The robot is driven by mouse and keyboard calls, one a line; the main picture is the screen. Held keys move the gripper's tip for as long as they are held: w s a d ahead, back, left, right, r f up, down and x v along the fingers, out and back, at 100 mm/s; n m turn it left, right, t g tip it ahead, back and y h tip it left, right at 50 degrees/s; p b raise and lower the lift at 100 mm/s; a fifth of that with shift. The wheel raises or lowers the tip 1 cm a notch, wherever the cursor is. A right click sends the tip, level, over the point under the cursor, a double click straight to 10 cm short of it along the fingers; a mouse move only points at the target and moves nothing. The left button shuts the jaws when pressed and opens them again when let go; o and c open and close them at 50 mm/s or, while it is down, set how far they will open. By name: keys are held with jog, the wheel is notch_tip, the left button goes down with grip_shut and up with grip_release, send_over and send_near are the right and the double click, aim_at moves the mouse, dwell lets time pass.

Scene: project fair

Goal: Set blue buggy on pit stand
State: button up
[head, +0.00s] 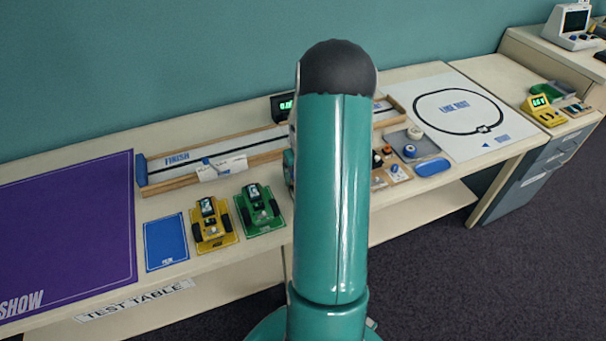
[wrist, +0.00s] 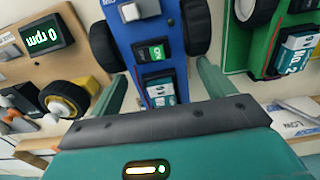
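In the wrist view the blue buggy (wrist: 157,60) lies between the two fingers of my gripper (wrist: 160,85). My gripper is open, with a finger on each side of the narrow blue body and a visible gap at each side. In the head view my arm hides the blue buggy and the gripper. I cannot identify the pit stand for sure; a wooden board with a "0 rpm" display (wrist: 47,37) and a yellow-hubbed wheel (wrist: 68,97) shows left of the buggy.
The green buggy (head: 260,209) is close beside the blue one, also in the wrist view (wrist: 290,45). The yellow buggy (head: 213,225) and blue park mat (head: 165,242) are further left. A wooden-railed track (head: 220,160) runs behind. The purple mat (head: 70,225) is clear.

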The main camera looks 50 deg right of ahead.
notch_tip(320, 180, up, 14)
dwell(0.6)
jog(key=shift+f, duration=0.1)
jog(key=w+a+r+n+t, duration=0.1)
jog(key=a+r, duration=0.3)
jog(key=a, duration=0.4)
jog(key=w+a+r+n+t+h, duration=0.1)
jog(key=a+r, duration=0.4)
jog(key=a, duration=0.3)
jog(key=w+a+r+n, duration=0.1)
jog(key=a+r, duration=0.3)
jog(key=a, duration=0.4)
jog(key=s+a+r+n+t, duration=0.1)
jog(key=s+a, duration=0.4)
jog(key=a, duration=0.3)
jog(key=s+a+r+n+t+y, duration=0.1)
jog(key=s+a+n+t, duration=0.1)
jog(key=s+a, duration=0.3)
jog(key=a, duration=0.4)
jog(key=shift+s+a+t, duration=0.15)
jog(key=shift+s+t, duration=0.15)
jog(key=shift+s, duration=0.05)
